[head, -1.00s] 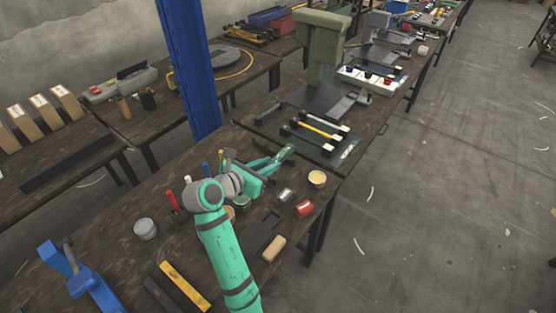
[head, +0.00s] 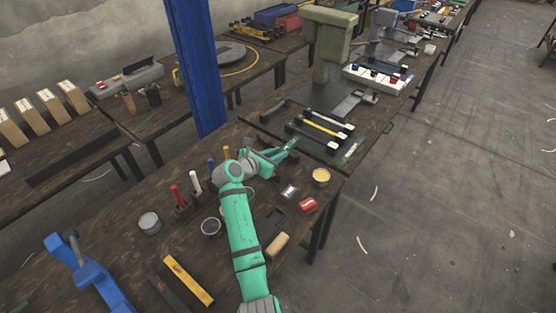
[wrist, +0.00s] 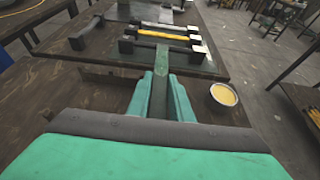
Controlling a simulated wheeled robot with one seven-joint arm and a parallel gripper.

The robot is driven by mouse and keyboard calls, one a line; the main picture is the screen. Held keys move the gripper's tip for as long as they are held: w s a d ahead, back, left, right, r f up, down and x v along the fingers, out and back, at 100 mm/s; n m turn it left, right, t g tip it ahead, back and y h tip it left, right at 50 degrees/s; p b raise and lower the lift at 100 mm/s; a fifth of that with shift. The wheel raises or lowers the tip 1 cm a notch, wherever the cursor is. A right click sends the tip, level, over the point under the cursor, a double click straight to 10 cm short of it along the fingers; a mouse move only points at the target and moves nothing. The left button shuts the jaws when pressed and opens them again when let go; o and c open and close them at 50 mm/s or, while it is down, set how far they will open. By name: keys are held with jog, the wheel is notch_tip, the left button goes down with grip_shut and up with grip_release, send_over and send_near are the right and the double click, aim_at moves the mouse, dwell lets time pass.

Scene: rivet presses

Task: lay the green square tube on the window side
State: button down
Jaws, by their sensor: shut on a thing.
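My gripper (wrist: 160,98) is shut on the green square tube (wrist: 161,62), which points forward from between the teal fingers. In the head view my gripper (head: 277,156) is over the bench, just short of the fixture mat, and the tube (head: 290,145) shows as a short green tip. The dark fixture mat (head: 348,152) carries black supports with a yellow bar (head: 321,130) and dark bars with white ends. In the wrist view the tube's far end overlaps the near edge of the mat (wrist: 205,67). I cannot tell whether it touches. The fingers hide the tube's rear part.
A yellow-filled tin (head: 321,175) stands right of my gripper, near the bench edge. A red can (head: 307,205), a tan block (head: 276,246) and a grey tin (head: 149,223) are nearer. A green press (head: 330,45) stands behind the mat. A blue column (head: 195,65) rises at left.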

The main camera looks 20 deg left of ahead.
jog(key=shift+f, duration=1.6)
jog(key=shift+f, duration=0.45)
jog(key=c, duration=1.6)
grip_release()
jog(key=shift+r, duration=0.45)
jog(key=v, duration=1.2)
